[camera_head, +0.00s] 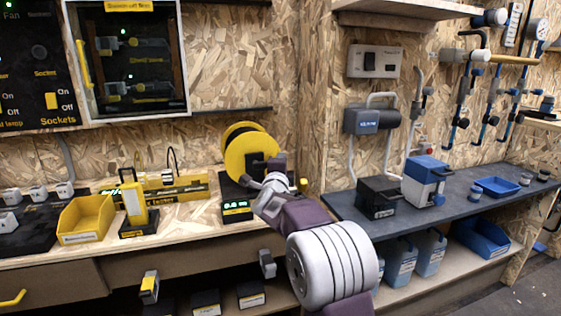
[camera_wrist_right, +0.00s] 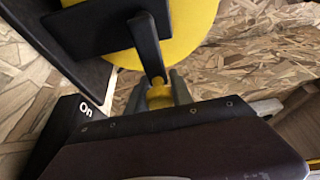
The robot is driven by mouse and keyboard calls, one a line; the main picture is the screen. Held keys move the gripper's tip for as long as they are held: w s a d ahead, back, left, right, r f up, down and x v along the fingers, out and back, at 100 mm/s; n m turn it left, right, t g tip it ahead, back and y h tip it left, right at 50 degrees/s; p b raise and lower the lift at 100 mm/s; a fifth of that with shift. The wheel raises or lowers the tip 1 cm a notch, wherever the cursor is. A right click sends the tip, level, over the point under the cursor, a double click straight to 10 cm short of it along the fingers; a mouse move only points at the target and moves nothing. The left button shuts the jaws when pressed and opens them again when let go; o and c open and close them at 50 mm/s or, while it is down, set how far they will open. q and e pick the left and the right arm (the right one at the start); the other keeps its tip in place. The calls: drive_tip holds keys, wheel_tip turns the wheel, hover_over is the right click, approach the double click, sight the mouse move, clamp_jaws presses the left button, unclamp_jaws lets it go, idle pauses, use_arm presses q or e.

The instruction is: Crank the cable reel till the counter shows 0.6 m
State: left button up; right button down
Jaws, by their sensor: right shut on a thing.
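The yellow cable reel (camera_head: 248,152) stands upright at the right end of the wooden workbench. It also fills the top of the right wrist view (camera_wrist_right: 190,25). A dark crank arm (camera_wrist_right: 148,50) runs down from the reel's hub to a yellow knob (camera_wrist_right: 158,92). My right gripper (camera_wrist_right: 158,98) is shut on this knob; in the head view the gripper (camera_head: 270,184) is in front of the reel's lower part. The counter (camera_head: 236,205) sits left of my gripper with lit green digits, too small to read surely. My left gripper is not in view.
A yellow bin (camera_head: 86,219) and a yellow-and-black device (camera_head: 134,205) stand on the bench to the left. A dark shelf (camera_head: 455,205) on the right holds a blue-and-white box (camera_head: 425,181) and a blue tray (camera_head: 497,187). My right arm crosses the bench front.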

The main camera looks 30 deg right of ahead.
drive_tip(key=shift+f, duration=0.2)
idle(0.4)
drive_tip(key=c, duration=1.1)
unclamp_jaws()
drive_tip(key=shift+c, duration=0.2)
drive_tip(key=p+v, duration=0.1)
drive_tip(key=v, duration=0.8)
drive_tip(key=shift+p, duration=0.4)
